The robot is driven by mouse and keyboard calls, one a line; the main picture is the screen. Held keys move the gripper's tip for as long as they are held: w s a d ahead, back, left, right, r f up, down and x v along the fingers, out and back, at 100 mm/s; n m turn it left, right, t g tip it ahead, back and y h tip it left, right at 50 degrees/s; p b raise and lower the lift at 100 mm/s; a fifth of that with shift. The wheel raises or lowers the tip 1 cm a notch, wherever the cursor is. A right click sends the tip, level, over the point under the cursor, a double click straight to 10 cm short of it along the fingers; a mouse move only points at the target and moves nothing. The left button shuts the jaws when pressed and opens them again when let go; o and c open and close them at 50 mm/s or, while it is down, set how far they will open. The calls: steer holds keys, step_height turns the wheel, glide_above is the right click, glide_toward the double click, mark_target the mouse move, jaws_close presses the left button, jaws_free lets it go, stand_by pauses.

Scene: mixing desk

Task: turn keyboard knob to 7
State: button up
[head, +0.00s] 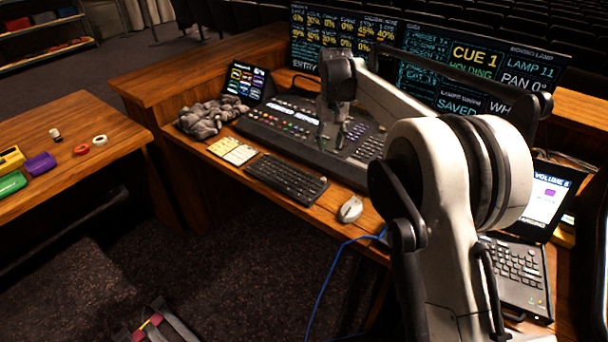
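A black keyboard (285,181) lies on the wooden desk in front of the mixing console. A small round knob (323,180) seems to sit at its right end; its setting is too small to read. The laptop screen (548,194) at the right shows "VOLUME 8". My gripper (331,140) points down over the console (290,128), behind the keyboard and apart from the knob. Its fingers are dark against the console, so I cannot tell whether they are open or shut. Nothing is visibly held.
A white mouse (350,209) lies right of the keyboard, and a pale keypad (233,151) lies left of it. A grey crumpled cloth (211,117) is at the desk's left. Large monitors (440,65) stand behind the console. A blue cable (328,275) hangs over the front edge.

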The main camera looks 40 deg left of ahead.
mark_target(323, 179)
steer(key=f, duration=0.9)
steer(key=a+f+p, duration=0.1)
steer(key=f, duration=0.4)
steer(key=shift+s+f, duration=0.2)
steer(key=shift+s, duration=0.2)
jaws_close()
